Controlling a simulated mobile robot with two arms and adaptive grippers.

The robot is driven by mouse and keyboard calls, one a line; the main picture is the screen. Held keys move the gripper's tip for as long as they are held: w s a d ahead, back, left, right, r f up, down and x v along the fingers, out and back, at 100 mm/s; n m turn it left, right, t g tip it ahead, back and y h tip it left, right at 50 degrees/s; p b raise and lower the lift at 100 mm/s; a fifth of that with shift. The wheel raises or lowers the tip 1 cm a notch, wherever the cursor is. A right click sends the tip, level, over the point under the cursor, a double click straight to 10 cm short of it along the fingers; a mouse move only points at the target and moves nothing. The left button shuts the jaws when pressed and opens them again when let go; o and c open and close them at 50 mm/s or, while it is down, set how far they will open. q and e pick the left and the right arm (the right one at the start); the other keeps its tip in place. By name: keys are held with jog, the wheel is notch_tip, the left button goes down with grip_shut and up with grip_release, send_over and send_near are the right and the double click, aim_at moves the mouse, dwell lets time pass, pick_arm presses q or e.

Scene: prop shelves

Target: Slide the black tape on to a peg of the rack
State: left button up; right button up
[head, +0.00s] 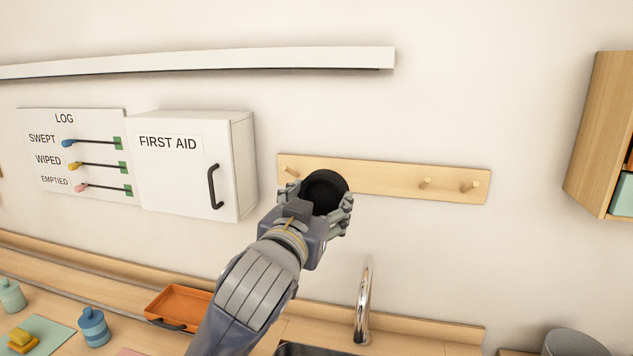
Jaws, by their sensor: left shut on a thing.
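The black tape (323,190) is a dark ring held in my left gripper (322,203). The gripper is shut on it, in front of the left half of the wooden peg rack (388,180). The rack is a pale board on the wall. One peg (292,171) shows just left of the tape, and two pegs (425,183) and (470,187) show at the right, all bare. The tape hides part of the board, and I cannot tell whether a peg is behind it or whether the tape touches the rack. My right gripper is not in view.
A white first aid cabinet (235,165) with a black handle stands out from the wall on the left. A white shelf (200,62) runs above. Below are a tap (363,305) and an orange tray (185,305) on the counter. A wooden cabinet (600,135) is at right.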

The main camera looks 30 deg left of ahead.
pick_arm(q)
jog(key=shift+w+a+r+y, duration=0.25)
jog(key=shift+w+a, duration=0.15)
jog(key=shift+a, duration=0.1)
jog(key=shift+w+a+r+y, duration=0.25)
jog(key=shift+w+a, duration=0.1)
jog(key=shift+a, duration=0.1)
jog(key=w+a+f+b, duration=0.2)
jog(key=w+f+b, duration=0.2)
jog(key=w, duration=0.7)
jog(key=shift+a+f, duration=0.2)
jog(key=shift+a, duration=0.2)
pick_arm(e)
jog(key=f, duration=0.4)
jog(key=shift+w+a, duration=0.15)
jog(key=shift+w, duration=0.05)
